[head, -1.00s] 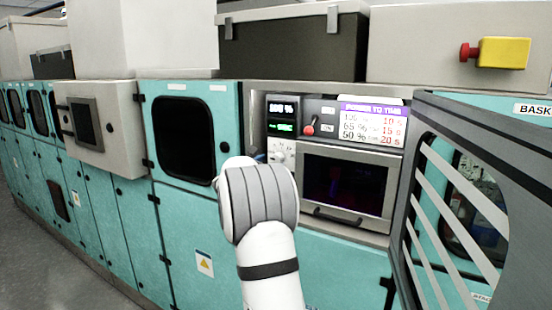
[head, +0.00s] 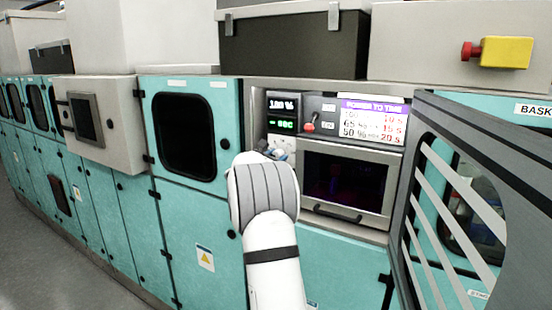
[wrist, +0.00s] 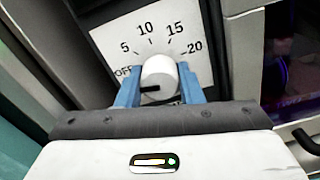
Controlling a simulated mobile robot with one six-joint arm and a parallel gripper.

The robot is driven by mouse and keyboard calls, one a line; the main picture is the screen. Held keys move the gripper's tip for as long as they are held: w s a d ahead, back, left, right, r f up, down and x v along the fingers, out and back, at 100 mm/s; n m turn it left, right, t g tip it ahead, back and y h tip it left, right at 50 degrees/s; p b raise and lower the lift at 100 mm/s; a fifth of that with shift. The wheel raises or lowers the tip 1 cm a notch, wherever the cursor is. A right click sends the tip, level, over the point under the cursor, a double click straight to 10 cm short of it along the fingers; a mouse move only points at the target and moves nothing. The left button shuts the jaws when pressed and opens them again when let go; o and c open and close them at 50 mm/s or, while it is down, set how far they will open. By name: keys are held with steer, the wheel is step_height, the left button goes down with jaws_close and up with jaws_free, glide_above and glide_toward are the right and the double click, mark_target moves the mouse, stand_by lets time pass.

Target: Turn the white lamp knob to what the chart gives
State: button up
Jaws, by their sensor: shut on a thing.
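The white lamp knob (wrist: 160,76) sits on a white dial plate (wrist: 112,42) marked OFF, 5, 10, 15 and 20. Its black pointer line faces left, near the OFF mark. My gripper (wrist: 158,86) has its blue fingers on both sides of the knob and is shut on it. In the head view my wrist hides most of the knob. The chart (head: 372,121), headed POWER TO TIME, pairs 100 % with 10 s, 65 % with 15 s and 50 % with 20 s. The upper display (head: 282,104) reads 100 %; the green display (head: 282,124) shows a dash and SEC.
A red-tipped lever (head: 310,127) stands between the displays and the chart. A dark window (head: 345,182) with a handle is right of the knob. An open grey slatted door (head: 440,200) stands at the right. A red stop button (head: 468,50) is on a yellow box.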

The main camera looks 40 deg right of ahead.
steer(key=shift+f, duration=0.15)
steer(key=shift+c, duration=1.4)
steer(key=shift+a, duration=0.1)
steer(key=shift+s, duration=0.15)
steer(key=m+b, duration=0.1)
steer(key=b, duration=0.2)
steer(key=m+b, duration=0.2)
steer(key=b, duration=0.2)
steer(key=shift+f, duration=0.25)
steer(key=m+b, duration=0.5)
steer(key=b, duration=0.3)
steer(key=shift+r+m, duration=0.15)
steer(key=shift+m, duration=0.25)
steer(key=m+b, duration=0.4)
steer(key=b, duration=0.1)
steer(key=shift+r, duration=0.15)
steer(key=shift+r+m+b, duration=0.2)
steer(key=shift+m+b, duration=0.85)
steer(key=shift+m, duration=0.45)
steer(key=shift+r, duration=0.1)
